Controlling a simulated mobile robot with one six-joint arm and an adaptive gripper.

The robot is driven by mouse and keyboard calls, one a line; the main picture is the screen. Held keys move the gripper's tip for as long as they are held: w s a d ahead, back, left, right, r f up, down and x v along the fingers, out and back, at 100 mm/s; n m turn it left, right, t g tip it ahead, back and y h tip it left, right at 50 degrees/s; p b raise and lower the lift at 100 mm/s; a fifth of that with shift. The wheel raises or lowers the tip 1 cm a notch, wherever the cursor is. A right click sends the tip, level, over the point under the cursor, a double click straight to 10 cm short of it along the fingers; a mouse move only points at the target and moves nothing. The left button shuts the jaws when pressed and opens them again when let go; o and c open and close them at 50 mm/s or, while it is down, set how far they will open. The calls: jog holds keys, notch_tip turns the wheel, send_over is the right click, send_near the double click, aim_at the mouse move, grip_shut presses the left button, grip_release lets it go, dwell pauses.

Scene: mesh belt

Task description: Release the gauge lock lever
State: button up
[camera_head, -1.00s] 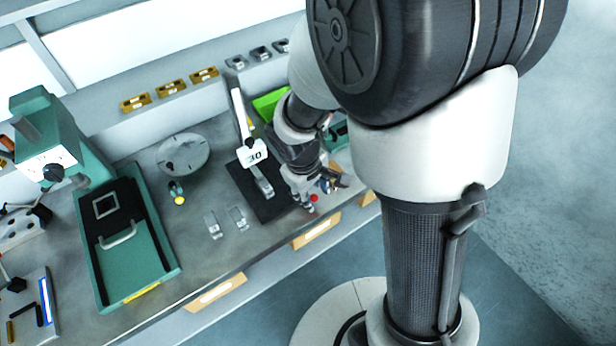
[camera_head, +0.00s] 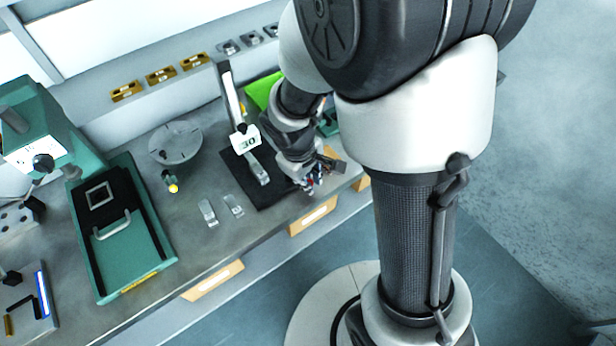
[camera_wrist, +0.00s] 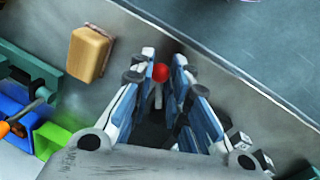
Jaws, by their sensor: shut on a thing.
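The height gauge (camera_head: 231,95) stands on a dark mat on the bench, with a white display reading 30 on its slider. The lock lever shows in the wrist view as a thin rod with a red ball knob (camera_wrist: 160,72). My gripper (camera_wrist: 161,85) is shut on the lever, with the red knob between its blue-padded fingertips. In the head view my gripper (camera_head: 312,185) is at the front right of the gauge, near the bench edge. The lower end of the lever is hidden in the wrist view.
A tan block (camera_wrist: 90,53) lies near my fingers in the wrist view. A green bin (camera_head: 262,90) is behind my arm. Small metal blocks (camera_head: 209,211) lie left of the mat. A green machine with a tray (camera_head: 133,262) stands further left. A round plate (camera_head: 175,143) sits behind them.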

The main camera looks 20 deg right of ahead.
jog(key=shift+a+f+m+b, duration=0.1)
jog(key=shift+a+m+b, duration=0.15)
jog(key=shift+m+b, duration=0.25)
grip_shut()
jog(key=shift+s+a+m, duration=0.2)
jog(key=shift+s+m, duration=0.1)
jog(key=shift+m, duration=0.3)
jog(key=o, duration=0.9)
grip_release()
notch_tip(320, 180, up, 12)
jog(key=a, duration=0.2)
jog(key=shift+s, duration=0.4)
jog(key=shift+a, duration=0.1)
